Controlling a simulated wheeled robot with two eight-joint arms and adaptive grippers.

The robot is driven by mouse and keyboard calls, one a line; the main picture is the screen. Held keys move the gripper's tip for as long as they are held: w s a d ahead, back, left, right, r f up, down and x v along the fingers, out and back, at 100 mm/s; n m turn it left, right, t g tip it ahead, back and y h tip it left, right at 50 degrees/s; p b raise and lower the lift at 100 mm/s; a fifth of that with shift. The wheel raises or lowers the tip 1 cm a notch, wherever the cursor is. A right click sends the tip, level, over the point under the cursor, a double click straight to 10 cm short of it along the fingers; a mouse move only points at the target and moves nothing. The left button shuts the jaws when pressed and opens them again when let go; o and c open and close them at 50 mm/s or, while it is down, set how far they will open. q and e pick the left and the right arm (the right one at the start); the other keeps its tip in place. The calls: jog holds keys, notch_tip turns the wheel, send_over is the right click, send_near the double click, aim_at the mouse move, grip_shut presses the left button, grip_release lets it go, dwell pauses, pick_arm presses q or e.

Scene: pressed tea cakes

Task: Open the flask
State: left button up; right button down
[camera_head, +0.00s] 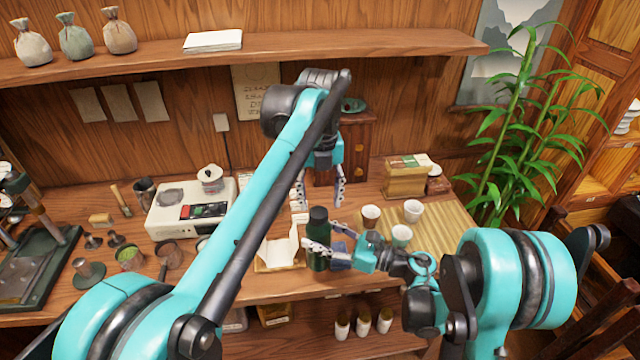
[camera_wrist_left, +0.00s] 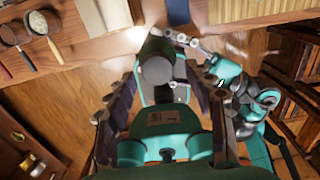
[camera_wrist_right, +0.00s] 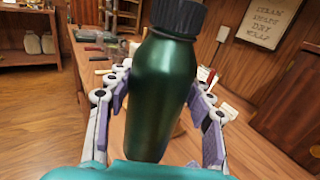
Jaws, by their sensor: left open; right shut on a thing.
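The flask (camera_head: 318,235) is a dark green bottle with a black screw cap (camera_head: 318,213), and the cap is on it. My right gripper (camera_head: 330,239) is shut around the flask's body and holds it roughly upright near the table's front edge. The right wrist view shows the green body (camera_wrist_right: 160,95) between the fingers, with the ribbed cap (camera_wrist_right: 178,17) above them. My left gripper (camera_head: 320,202) is open and points down above the flask. In the left wrist view, the round cap top (camera_wrist_left: 156,71) shows between its spread fingers. The flask's base is hidden in the wrist views.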

aim_at(320, 210)
pick_arm(q)
jog(key=shift+f, duration=1.7)
